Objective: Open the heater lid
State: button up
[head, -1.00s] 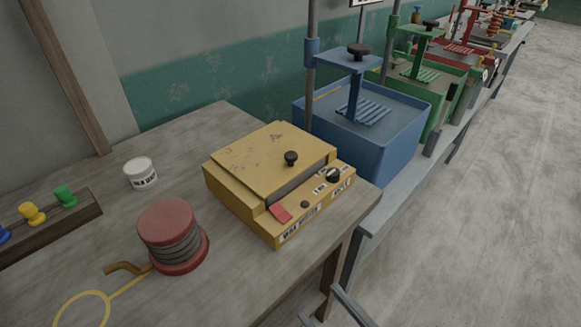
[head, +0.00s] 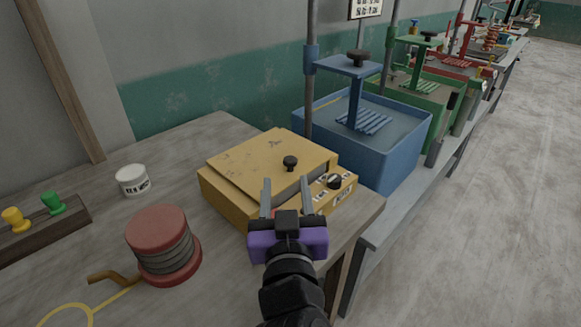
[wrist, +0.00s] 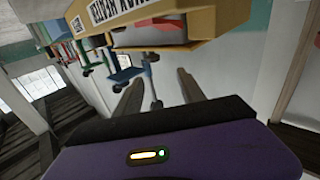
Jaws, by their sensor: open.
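The yellow heater (head: 222,193) stands on the grey bench. Its flat yellow lid (head: 262,160) lies shut on top, with scuffed patches. A black round knob (head: 290,162) stands on the lid near its front edge. My gripper (head: 286,183) is open and empty, in front of the heater, with its fingers pointing toward the lid knob. It looks apart from the knob. The purple gripper body hides part of the heater's front panel. In the wrist view the heater front (wrist: 175,27) shows upside down beyond my two fingers (wrist: 158,88).
A red spool (head: 160,245) and a white jar (head: 132,180) stand left of the heater. A dark rack (head: 45,232) holds coloured pegs. A blue tub (head: 385,160) with a post stands close behind right. A black dial (head: 335,181) sits on the heater's front panel.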

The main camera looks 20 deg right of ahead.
aim_at(290, 163)
jog(key=shift+s+d+f+m+g, duration=0.15)
jog(key=shift+d+f+m+g, duration=0.15)
jog(key=shift+d, duration=0.1)
jog(key=shift+d+h, duration=0.15)
jog(key=shift+h, duration=0.25)
jog(key=p+x, duration=0.1)
jog(key=x, duration=0.6)
jog(key=shift+w+f, duration=0.15)
jog(key=shift+w, duration=0.2)
jog(key=shift+c, duration=0.5)
grip_shut()
